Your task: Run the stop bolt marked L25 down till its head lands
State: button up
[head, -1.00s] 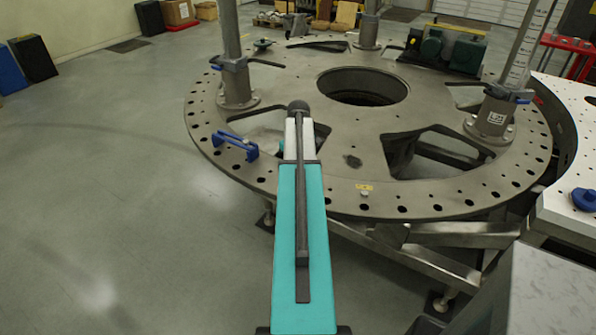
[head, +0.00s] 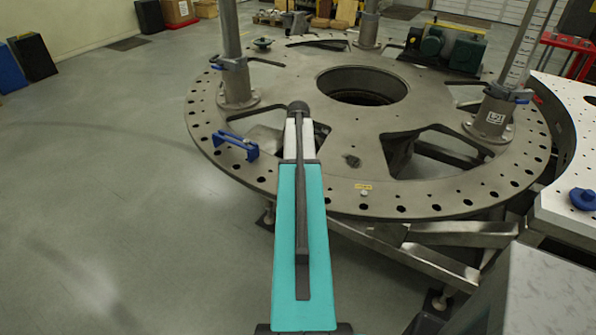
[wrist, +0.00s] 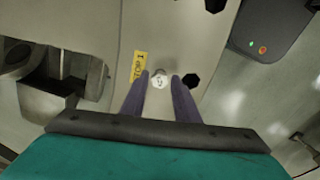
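The stop bolt (wrist: 158,80) shows in the wrist view as a small pale round head with dark marks, beside a yellow label (wrist: 137,66) whose text I cannot read for certain. In the head view the bolt (head: 364,193) stands at the near rim of the turret plate (head: 330,150), just below its yellow label (head: 363,186). My gripper (wrist: 160,76) is open, its two dark fingers apart with the bolt head between their tips in the picture. I see a gap on both sides and cannot tell the height between tips and bolt. The gripper is hidden in the head view.
Dark holes ring the plate rim, with one (wrist: 190,80) right of the bolt. A blue handle-like fixture (head: 236,145) sits on the left rim. Posts (head: 234,60) stand on the plate. A pale perforated table (head: 565,170) is at the right.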

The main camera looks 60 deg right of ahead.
jog(key=shift+n, duration=1.8)
